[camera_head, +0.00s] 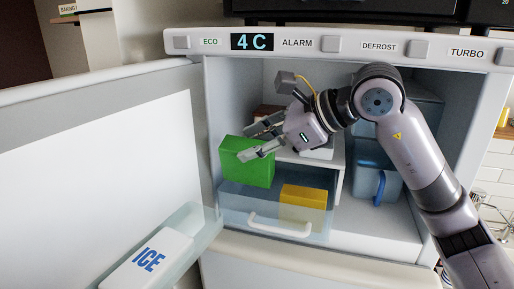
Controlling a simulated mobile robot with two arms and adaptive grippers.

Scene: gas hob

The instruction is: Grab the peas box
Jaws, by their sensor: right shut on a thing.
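A plain green box (243,169), which fits the peas box though no label can be read, stands upright at the left rear of the clear drawer (240,201) inside the open fridge. My right gripper (247,143) reaches in from the right and is shut on the box's top edge, with a finger across its upper front. The box's lower part shows through or above the drawer wall; whether it touches the drawer bottom cannot be told. My left gripper is out of view.
A yellow box (303,201) lies in the drawer's right part. A blue container (375,182) stands to the right. A white shelf is behind my gripper. The open door (100,160) fills the left, with an ICE pack (148,262) in its bin.

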